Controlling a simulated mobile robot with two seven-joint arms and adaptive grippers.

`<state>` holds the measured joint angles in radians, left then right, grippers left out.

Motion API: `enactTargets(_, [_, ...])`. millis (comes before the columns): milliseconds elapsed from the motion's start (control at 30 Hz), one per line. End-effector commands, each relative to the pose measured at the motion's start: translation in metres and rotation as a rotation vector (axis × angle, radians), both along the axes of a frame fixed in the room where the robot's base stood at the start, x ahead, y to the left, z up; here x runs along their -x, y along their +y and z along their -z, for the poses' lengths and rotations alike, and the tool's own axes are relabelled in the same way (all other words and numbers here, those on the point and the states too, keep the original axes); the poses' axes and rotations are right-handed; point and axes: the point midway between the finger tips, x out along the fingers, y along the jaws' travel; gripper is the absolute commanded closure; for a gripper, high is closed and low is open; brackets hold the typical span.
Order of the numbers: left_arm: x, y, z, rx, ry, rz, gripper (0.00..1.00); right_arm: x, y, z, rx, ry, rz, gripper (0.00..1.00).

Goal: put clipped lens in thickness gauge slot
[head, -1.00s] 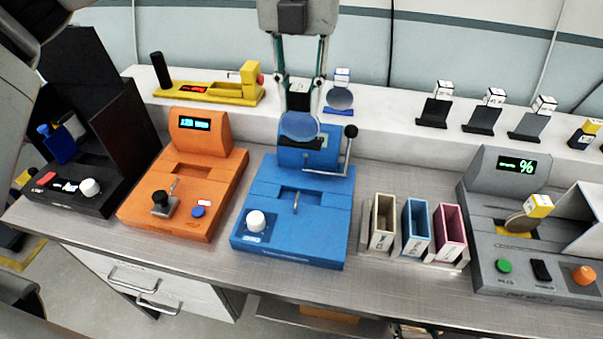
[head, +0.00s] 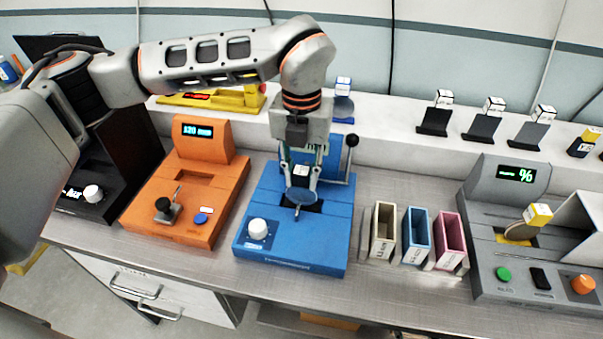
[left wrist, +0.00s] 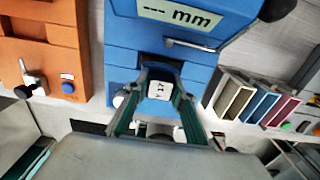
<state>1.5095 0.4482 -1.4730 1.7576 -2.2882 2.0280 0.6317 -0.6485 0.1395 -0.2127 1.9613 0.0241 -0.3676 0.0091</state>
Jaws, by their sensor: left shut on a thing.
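My left gripper (head: 301,176) points down over the front of the blue gauge (head: 270,200), shut on the white-labelled clip (head: 301,170) of the clipped lens. The round bluish lens (head: 300,196) hangs below the fingers, at the dark slot (head: 314,207) in the gauge's top. I cannot tell how deep its lower edge sits. In the left wrist view, the clip (left wrist: 160,90) sits between the fingers, and the blue gauge's screen (left wrist: 180,12) reads "--- mm". My right gripper is not in view.
The gauge's lever with a black knob (head: 352,141) stands close to the right of my gripper. An orange device (head: 190,190) stands left, three coloured bins (head: 416,237) right. A grey device (head: 500,240) holding another clipped lens stands far right.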

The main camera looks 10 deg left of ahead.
Motion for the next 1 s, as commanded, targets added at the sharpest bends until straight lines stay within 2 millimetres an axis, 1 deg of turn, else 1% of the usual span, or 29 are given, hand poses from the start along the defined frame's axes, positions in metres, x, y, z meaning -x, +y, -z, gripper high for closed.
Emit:
enactTargets(67, [0.0,0.0,0.004,0.001,-0.001,0.0,1.0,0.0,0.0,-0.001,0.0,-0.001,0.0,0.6])
enactTargets(367, [0.0,0.0,0.007,0.0,-0.002,0.0,1.0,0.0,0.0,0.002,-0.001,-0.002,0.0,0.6])
enactTargets(400, [0.0,0.0,0.007,0.0,-0.001,0.0,0.74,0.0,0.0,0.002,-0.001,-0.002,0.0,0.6])
enactTargets(467, [0.0,0.0,0.006,0.0,-0.001,0.0,0.59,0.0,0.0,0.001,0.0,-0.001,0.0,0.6])
enactTargets(833, [0.0,0.0,0.004,0.0,-0.001,0.0,0.59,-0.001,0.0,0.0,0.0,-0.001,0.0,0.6])
enactTargets(900, [0.0,0.0,0.001,0.001,-0.001,0.0,0.59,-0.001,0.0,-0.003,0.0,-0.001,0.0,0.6])
enactTargets(1000, [-0.001,0.0,-0.011,0.001,-0.005,0.001,0.59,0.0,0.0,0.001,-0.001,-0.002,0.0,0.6])
